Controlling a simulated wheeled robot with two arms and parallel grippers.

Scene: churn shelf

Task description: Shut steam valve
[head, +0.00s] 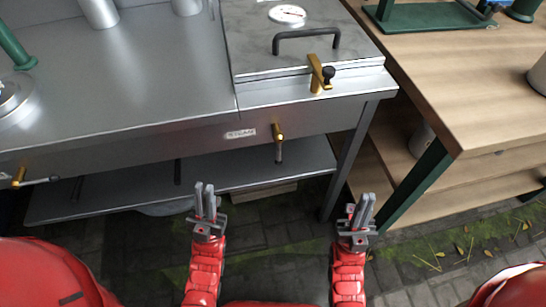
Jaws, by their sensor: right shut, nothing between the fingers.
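The steam valve (278,132) is a brass fitting on the front face of the steel bench, just right of a small plate reading STEAM (240,133). Its lever (278,153) hangs straight down. My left gripper (205,188) is below and left of the valve, apart from it, with a narrow gap between its fingers and nothing held. My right gripper (365,205) is below and right of the valve, shut and empty. Neither gripper touches the bench.
A second brass valve (18,177) at the far left has a sideways lever. A lidded steel box (300,45) with a gauge (287,14), handle (306,35) and brass latch (318,75) sits above. A lower shelf (225,178) and wooden table (470,85) are nearby.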

